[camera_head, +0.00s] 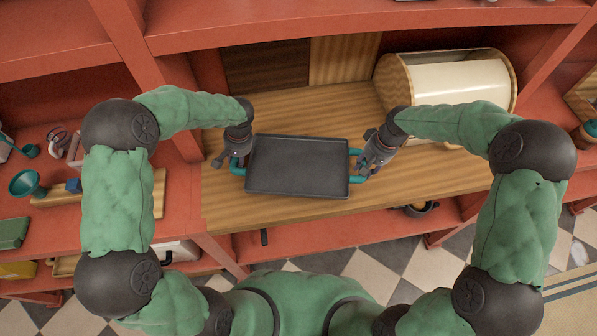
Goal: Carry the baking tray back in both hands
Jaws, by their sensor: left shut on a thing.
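The dark baking tray (298,166) is level over the wooden counter, near its front edge, with a teal handle at each short end. I cannot tell whether it rests on the wood or hangs just above it. My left gripper (229,160) is shut on the tray's left handle (237,170). My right gripper (366,165) is at the right handle (355,179), its fingers close around or beside it. The view is too small to show whether those fingers are closed on it.
A cream and wood bread box (455,85) stands at the back right of the wooden counter (420,170). A teal funnel (27,184) and other small kitchen things lie on the red shelf at left. A dark pot (420,209) sits on the lower shelf. The counter behind the tray is clear.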

